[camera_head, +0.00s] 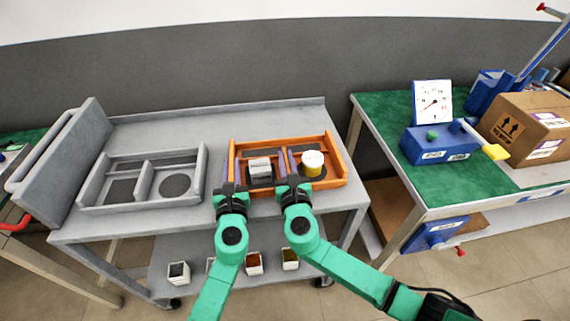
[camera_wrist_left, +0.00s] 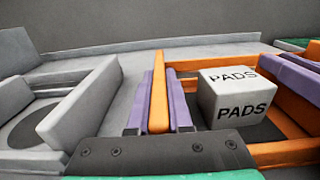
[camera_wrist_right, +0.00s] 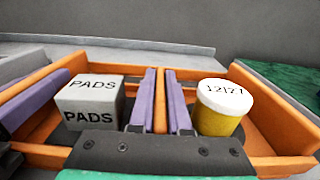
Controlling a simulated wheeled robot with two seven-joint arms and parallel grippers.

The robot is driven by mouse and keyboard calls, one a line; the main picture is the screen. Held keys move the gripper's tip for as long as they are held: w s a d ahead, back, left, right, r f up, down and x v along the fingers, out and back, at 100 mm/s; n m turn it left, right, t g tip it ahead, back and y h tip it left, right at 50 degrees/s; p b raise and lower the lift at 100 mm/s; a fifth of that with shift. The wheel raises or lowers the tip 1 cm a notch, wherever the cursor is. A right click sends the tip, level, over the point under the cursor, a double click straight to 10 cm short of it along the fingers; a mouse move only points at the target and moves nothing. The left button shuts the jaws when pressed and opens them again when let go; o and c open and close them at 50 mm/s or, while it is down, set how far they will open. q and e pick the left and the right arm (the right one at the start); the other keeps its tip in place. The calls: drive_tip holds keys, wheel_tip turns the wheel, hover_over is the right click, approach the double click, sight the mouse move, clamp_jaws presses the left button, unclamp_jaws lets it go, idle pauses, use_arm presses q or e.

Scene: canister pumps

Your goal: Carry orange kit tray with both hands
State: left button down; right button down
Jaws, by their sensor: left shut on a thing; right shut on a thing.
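The orange kit tray (camera_head: 338,158) sits on the grey cart, right of its middle. It holds a white box marked PADS (camera_head: 261,168) in its left part and a yellow jar with a white lid (camera_head: 312,163) in its right part. My left gripper (camera_head: 231,172) is shut on the tray's left wall, with purple fingers on both sides of it in the left wrist view (camera_wrist_left: 158,102). My right gripper (camera_head: 288,165) is shut on the tray's middle divider, between box and jar, also seen in the right wrist view (camera_wrist_right: 160,102). Whether the tray touches the cart is unclear.
A grey tray (camera_head: 200,180) with two empty-looking compartments lies left on the grey cart (camera_head: 225,122). Several small bins stand on its lower shelf. A green-topped bench (camera_head: 430,185) to the right, across a gap, carries a blue device (camera_head: 438,144), a dial (camera_head: 432,102) and a cardboard box (camera_head: 528,125).

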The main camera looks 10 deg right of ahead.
sight(287, 158)
idle(0.4)
